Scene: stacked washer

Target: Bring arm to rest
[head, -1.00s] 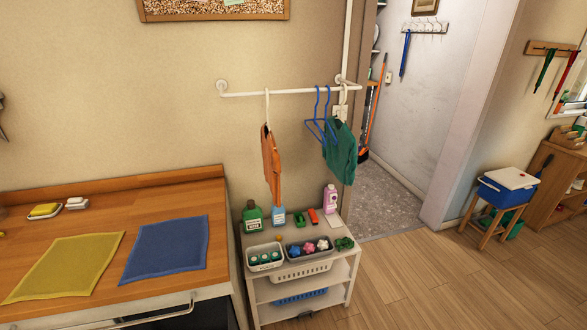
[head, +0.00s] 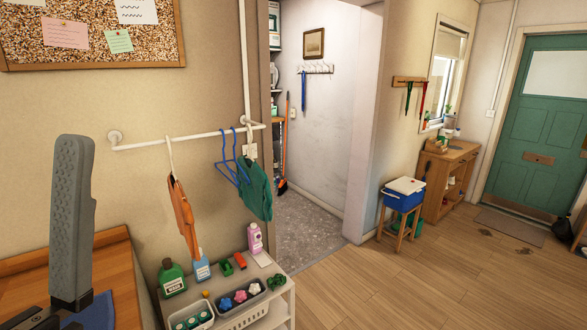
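Part of my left gripper (head: 72,220) stands upright at the left edge of the head view, in front of the wooden counter. One grey ribbed finger shows, with a dark piece at its base. The other finger is not clearly visible, so I cannot tell whether the gripper is open or shut. I see nothing held against the visible finger. My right gripper is not in view.
A wall rail (head: 190,136) carries an orange garment (head: 184,218), blue hangers and a green garment (head: 256,190). Below stands a white shelf (head: 278,310) with bottles and baskets. A blue cooler (head: 403,197) sits on a stool. The wooden floor on the right is mostly clear.

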